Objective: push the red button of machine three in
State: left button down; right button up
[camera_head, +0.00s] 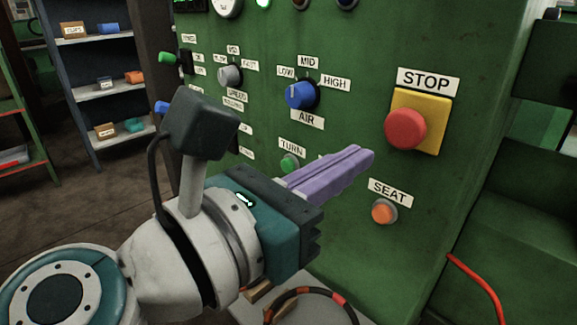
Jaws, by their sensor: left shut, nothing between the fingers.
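The red button (405,130) is a large round mushroom head on a yellow square plate (432,121), under a STOP label (428,81), on the right part of the green machine panel (480,60). My left gripper (366,155) has its purple fingers shut with nothing between them. The fingers point to the right, and their tips appear below and left of the red button, apart from it in the picture. How far the tips are from the panel is hard to tell. No machine number shows. My right gripper is out of view.
An orange SEAT button (384,211), a green TURN button (289,162) and a blue AIR knob (300,95) sit close by on the panel. A red cable (478,281) hangs at lower right. Shelves (95,90) with small boxes stand at left.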

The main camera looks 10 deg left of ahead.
pick_arm(q)
jog(key=v, duration=0.7)
jog(key=shift+s, duration=0.2)
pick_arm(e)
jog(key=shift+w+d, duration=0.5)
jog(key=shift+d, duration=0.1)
pick_arm(q)
jog(key=shift+r, duration=0.1)
